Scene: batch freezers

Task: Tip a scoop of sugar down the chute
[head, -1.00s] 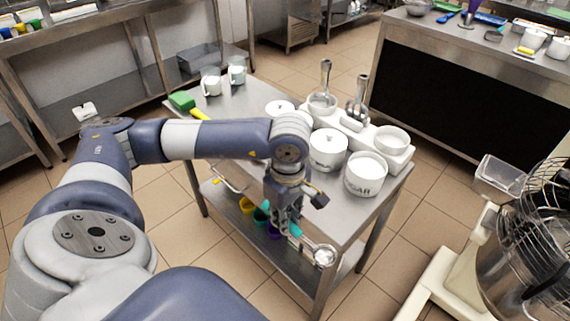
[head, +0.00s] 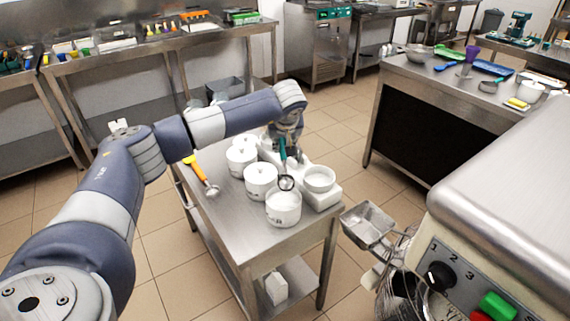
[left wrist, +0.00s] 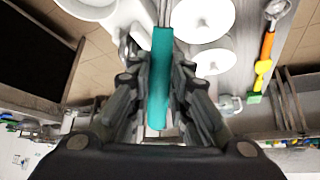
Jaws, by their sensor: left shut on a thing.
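My left gripper (head: 284,138) is shut on the teal handle of a scoop (head: 286,183); the handle (left wrist: 160,75) also fills the middle of the left wrist view. The scoop's small round metal bowl hangs low, at the back rim of the open sugar canister (head: 283,209), whose label is partly readable. I cannot tell whether the bowl touches the canister or holds any sugar. A metal chute (head: 367,224) sticks out beside the mixer (head: 500,190) to the right of the cart. My right gripper is not in view.
Two lidded white canisters (head: 261,180) and a white bowl (head: 319,178) in a holder stand close to the scoop. An orange-handled scoop (head: 205,178) lies on the cart (head: 234,231). Open floor lies between the cart and the back counters.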

